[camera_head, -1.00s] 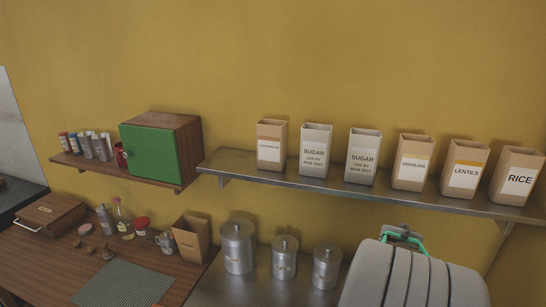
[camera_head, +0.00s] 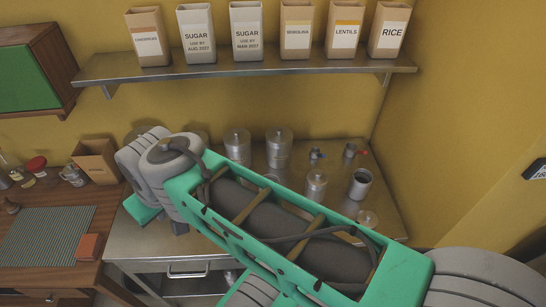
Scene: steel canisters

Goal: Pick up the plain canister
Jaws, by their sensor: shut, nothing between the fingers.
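Several steel canisters stand on the steel counter below the shelf. Two lidded ones, a left canister (camera_head: 238,148) and a right canister (camera_head: 279,149), are at the back. A smaller lidded canister (camera_head: 315,186) stands nearer the front, beside an open canister (camera_head: 360,185) with a dark inside. I cannot tell which is the plain one, as any labels are too small to read. My green and grey arm crosses in front of the counter and hides part of it. My gripper is not visible.
A steel shelf (camera_head: 250,66) with several paper bags hangs above the counter. A round lid (camera_head: 367,218) lies near the counter's right front. Small fittings (camera_head: 316,155) lie at the back. A wall closes the right side. A wooden counter (camera_head: 25,275) is at left.

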